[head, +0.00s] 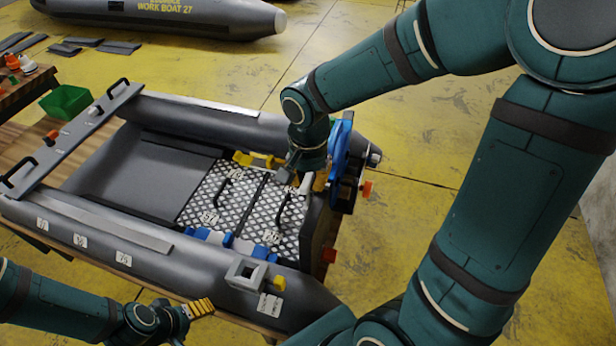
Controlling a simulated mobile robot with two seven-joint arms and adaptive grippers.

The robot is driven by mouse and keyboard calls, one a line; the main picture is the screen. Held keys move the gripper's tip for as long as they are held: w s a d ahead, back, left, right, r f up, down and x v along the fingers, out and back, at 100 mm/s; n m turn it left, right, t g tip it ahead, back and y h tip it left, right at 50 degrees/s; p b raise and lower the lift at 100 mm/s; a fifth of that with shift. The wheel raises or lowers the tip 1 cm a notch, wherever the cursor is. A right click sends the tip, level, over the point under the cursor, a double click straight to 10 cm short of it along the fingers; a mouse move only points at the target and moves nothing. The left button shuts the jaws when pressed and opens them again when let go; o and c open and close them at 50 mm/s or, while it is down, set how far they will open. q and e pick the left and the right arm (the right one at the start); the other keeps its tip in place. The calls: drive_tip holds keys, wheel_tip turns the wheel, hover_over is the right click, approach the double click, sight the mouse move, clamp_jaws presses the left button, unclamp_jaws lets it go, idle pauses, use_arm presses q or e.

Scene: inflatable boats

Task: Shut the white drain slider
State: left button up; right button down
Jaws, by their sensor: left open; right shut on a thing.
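The grey inflatable boat (75,222) lies on a wooden stand, its transom (315,225) at the right end. A small white piece, which looks like the drain slider (307,184), shows at the inner side of the transom, right below my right gripper (302,174). My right gripper points down there and is shut, apparently on this white piece; its fingertips are mostly hidden by the wrist. My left gripper (200,308) is open and empty near the boat's front side, with yellow finger pads showing. I cannot tell how far the slider stands open.
Chequered floor panels (225,195) with black handles lie beside the transom. A blue part (340,150) stands behind my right gripper. A grey square bracket (245,272) sits on the near tube. A green bin (66,101) stands at the left. A bench seat (70,140) crosses the boat.

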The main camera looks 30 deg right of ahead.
drive_tip(key=shift+f+b, duration=0.9)
drive_tip(key=shift+f, duration=0.3)
drive_tip(key=c, duration=0.8)
unclamp_jaws()
drive_tip(key=shift+d, duration=0.1)
drive_tip(key=shift+r, duration=0.15)
drive_tip(key=shift+r+p, duration=2.65)
drive_tip(key=shift+r, duration=0.8)
